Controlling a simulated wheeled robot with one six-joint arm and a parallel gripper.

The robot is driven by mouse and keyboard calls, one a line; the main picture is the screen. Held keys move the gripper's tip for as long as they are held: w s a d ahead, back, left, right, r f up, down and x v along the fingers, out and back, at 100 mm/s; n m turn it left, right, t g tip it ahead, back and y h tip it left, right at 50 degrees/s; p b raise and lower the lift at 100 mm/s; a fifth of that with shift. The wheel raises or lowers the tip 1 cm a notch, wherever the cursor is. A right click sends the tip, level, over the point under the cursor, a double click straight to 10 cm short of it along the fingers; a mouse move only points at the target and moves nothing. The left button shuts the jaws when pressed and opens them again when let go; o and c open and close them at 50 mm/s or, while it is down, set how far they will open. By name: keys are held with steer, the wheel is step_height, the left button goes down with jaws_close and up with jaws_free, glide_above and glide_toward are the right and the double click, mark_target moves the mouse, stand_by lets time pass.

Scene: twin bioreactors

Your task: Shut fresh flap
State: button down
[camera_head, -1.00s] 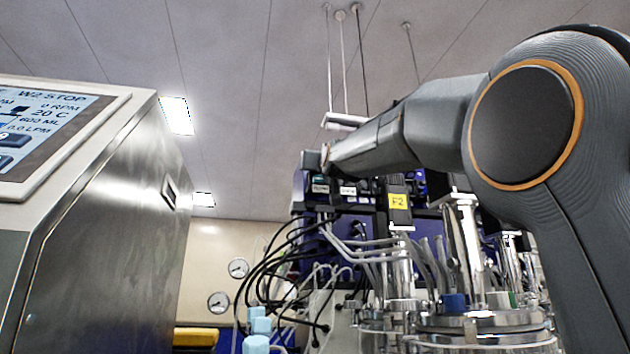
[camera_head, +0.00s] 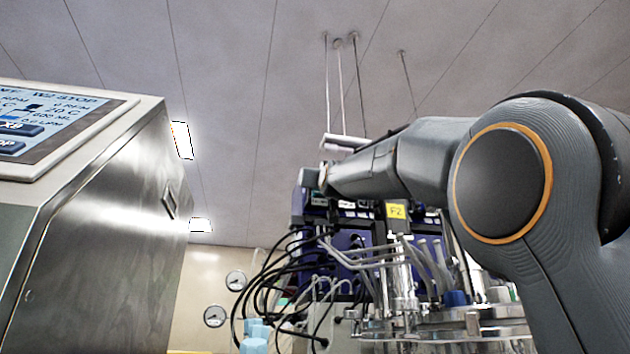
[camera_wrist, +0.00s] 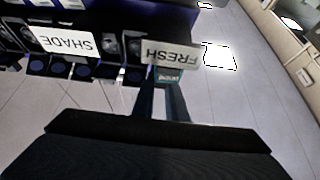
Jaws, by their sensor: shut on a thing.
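In the wrist view the white FRESH label (camera_wrist: 173,53) reads upside down on the dark unit. Just below it is a small teal piece (camera_wrist: 168,76) with writing too small to read. My gripper (camera_wrist: 166,86) reaches to this teal piece, its two dark fingers closed on it under the label. Whether the teal piece is the flap itself, and how far the flap is open, I cannot tell. In the head view my arm reaches to the blue unit (camera_head: 345,262) at the back, and my fingertips are hidden there.
A white SHADE label (camera_wrist: 62,41) sits left of FRESH, among several dark fittings. In the head view a steel cabinet with a screen (camera_head: 50,125) stands at left. Black cables (camera_head: 270,290) and steel vessel tops (camera_head: 470,325) crowd the space below my arm.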

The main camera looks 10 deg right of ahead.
steer(key=c, duration=1.8)
jaws_free()
steer(key=shift+o, duration=0.2)
steer(key=b+v, duration=0.2)
steer(key=v, duration=0.5)
steer(key=shift+s+f, duration=0.2)
steer(key=shift+s, duration=0.15)
